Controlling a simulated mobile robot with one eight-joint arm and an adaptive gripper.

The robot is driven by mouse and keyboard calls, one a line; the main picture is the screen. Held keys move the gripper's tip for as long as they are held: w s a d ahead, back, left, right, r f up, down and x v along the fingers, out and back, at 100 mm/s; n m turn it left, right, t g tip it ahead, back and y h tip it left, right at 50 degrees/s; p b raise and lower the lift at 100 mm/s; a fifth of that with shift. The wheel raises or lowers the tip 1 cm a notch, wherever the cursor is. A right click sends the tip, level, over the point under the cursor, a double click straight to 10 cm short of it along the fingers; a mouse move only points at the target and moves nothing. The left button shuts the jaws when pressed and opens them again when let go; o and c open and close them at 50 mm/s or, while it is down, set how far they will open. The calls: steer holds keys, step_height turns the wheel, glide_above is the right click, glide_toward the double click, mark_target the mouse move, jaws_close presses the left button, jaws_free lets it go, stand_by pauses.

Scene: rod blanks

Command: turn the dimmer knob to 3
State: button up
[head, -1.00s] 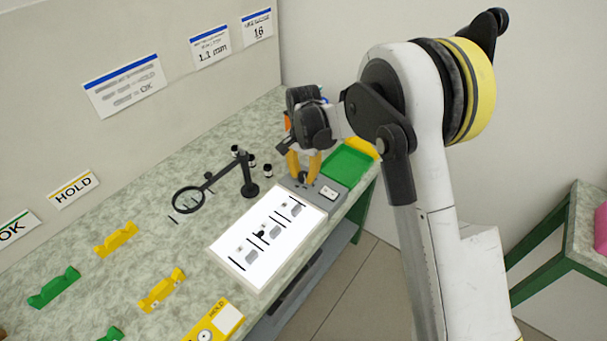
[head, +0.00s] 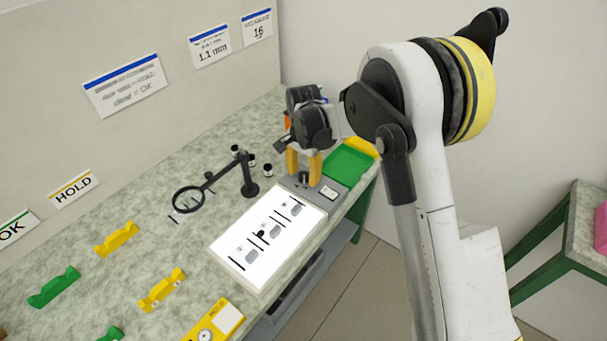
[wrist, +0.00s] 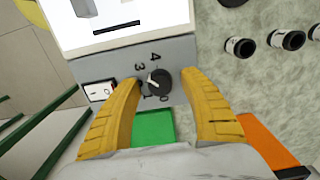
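The dimmer knob (wrist: 159,82) is dark and round, on the grey end of the light box (wrist: 178,72). Its white pointer mark points left and slightly up in the wrist view, near the 3 but a little below it. The numbers 4, 3, 1 and 0 show around it; the 2 is not visible, probably behind the left finger. My gripper (wrist: 160,80) is open, its yellow fingers on either side of the knob with gaps to it. In the head view my gripper (head: 303,174) is just above the knob (head: 304,180).
A white rocker switch (wrist: 100,91) is close to the left finger. A green tray (head: 348,163) lies beyond the light box. A magnifier on a stand (head: 247,175) and small dark-capped bottles (head: 267,169) stand to the left. Strips lie on the lit panel (head: 235,252).

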mark_target(303, 174)
step_height(303, 174, up, 12)
stand_by(0.6)
